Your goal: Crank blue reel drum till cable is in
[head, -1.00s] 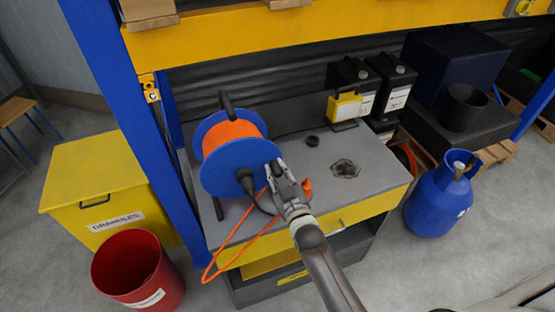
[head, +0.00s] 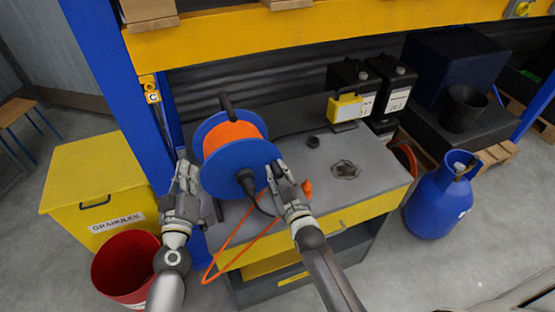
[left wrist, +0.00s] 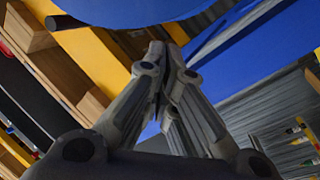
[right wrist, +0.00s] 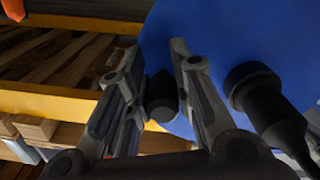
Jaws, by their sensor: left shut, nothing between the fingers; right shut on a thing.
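The blue reel drum (head: 240,170) stands on the grey bench top with orange cable (head: 232,136) wound on it. A black plug (head: 246,179) sits on its near face, and orange cable (head: 240,257) hangs over the bench front. My right gripper (head: 276,172) is at the drum's right edge; in the right wrist view it is shut on the black crank knob (right wrist: 162,97) beside the blue disc. My left gripper (head: 183,165) is shut and empty, just left of the drum. In the left wrist view its fingertips (left wrist: 156,50) meet below the drum's blue disc (left wrist: 130,10).
A blue rack post (head: 103,70) rises left of the bench (head: 350,205). A yellow granules bin (head: 90,175) and red bucket (head: 118,268) stand on the floor left. A blue gas cylinder (head: 440,200) stands right. Black canisters (head: 388,85) stand behind.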

